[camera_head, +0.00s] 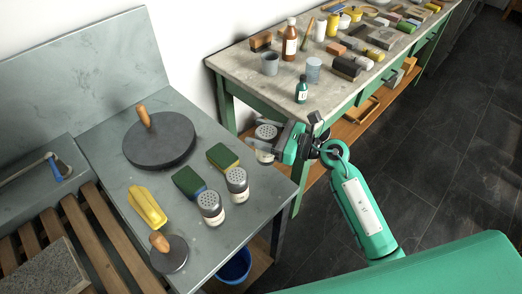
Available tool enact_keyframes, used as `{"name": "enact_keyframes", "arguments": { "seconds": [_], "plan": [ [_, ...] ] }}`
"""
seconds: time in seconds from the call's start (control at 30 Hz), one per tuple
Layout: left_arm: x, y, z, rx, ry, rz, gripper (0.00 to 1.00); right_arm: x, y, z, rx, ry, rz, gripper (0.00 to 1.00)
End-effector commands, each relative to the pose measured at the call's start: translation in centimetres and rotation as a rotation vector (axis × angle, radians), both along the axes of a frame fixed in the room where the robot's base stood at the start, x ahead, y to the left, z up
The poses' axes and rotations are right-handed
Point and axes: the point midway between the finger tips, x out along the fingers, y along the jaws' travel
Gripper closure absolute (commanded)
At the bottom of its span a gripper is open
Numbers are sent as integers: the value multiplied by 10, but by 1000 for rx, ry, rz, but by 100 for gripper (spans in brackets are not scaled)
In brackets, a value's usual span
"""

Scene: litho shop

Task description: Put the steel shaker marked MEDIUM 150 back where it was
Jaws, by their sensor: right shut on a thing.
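My right gripper (276,146) is shut on a steel shaker (266,131) with a perforated top. It is held roughly upright at the right back edge of the grey stone bench (257,210). The gripper covers part of its body, and its marking cannot be read. Two similar shakers with pale labels, one (211,208) nearer the front and one (237,185) behind it to the right, stand on the bench. Their labels are too small to read. I cannot tell whether the held shaker touches the bench. My left gripper is not in view.
A large dark disc with a wooden handle (160,140), a smaller one (170,256) and a yellow tool (147,208) share the bench. A crowded worktable (240,66) stands behind. A blue bucket (235,266) sits below.

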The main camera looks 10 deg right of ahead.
Motion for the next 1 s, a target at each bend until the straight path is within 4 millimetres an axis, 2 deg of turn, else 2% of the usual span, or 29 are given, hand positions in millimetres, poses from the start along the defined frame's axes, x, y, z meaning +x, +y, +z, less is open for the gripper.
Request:
{"name": "enact_keyframes", "arguments": {
  "seconds": [0.1,0.2,0.5,1.0],
  "plan": [
    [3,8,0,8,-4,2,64,0,0,-19,4,2,-1,69],
    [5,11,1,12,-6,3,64,0,0,-27,2,0,-1,69],
    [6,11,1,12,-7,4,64,0,0,-66,3,2,-2,69],
    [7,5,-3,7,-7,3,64,0,0,-76,1,-3,0,69]
  ]
}}
